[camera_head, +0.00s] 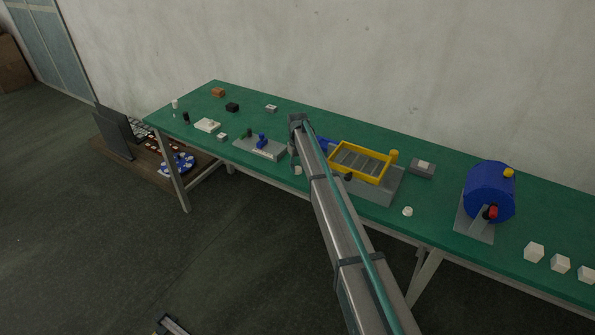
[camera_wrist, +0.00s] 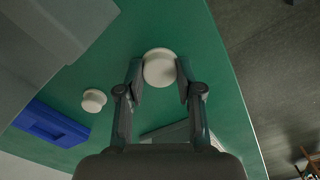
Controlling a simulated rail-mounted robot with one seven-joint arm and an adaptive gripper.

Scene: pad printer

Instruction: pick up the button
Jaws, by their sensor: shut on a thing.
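A round off-white button (camera_wrist: 160,66) sits between the two fingertips of my gripper (camera_wrist: 159,78) in the wrist view. The gripper is shut on it, one finger at each side. Green table surface shows around the button; I cannot tell if it is lifted. A second white button (camera_wrist: 94,100) stands on the table to the left. In the head view my arm reaches over the table and hides much of the gripper. A small white piece (camera_head: 298,170) shows just below the arm's end there; I cannot tell which button it is.
A blue block (camera_wrist: 50,124) lies near the second button. On the green table (camera_head: 455,185), a yellow-framed tray (camera_head: 359,175) stands right of my arm and a grey base with a blue part (camera_head: 261,146) stands left. A blue drum (camera_head: 489,190) is farther right. The table's front edge is close.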

